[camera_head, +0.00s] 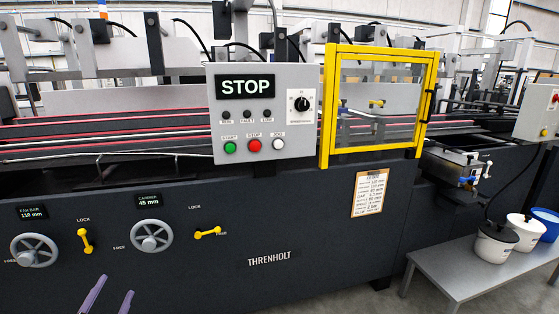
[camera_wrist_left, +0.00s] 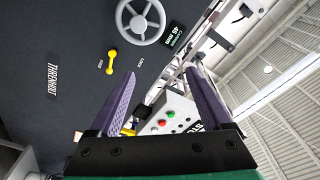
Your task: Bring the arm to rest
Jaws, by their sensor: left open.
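My left gripper (camera_head: 117,286) shows at the bottom left of the head view as two purple fingertips, apart, with nothing between them. It is in front of the dark machine front, below the carrier handwheel (camera_head: 151,236). In the left wrist view my left gripper (camera_wrist_left: 160,76) is open and empty, its purple fingers spread. Past the fingers there, the rotated view shows the carrier handwheel (camera_wrist_left: 141,20), its yellow lever (camera_wrist_left: 111,62) and the control panel (camera_wrist_left: 166,119). The rest of my left arm is out of the head view. My right gripper is in neither view.
The control panel (camera_head: 265,113) reads STOP. A yellow-framed guard (camera_head: 326,110) stands beside it. The left yellow lever (camera_head: 85,240) is upright; the right one (camera_head: 207,233) lies sideways. A grey bench (camera_head: 462,272) with tubs (camera_head: 496,243) stands at the right.

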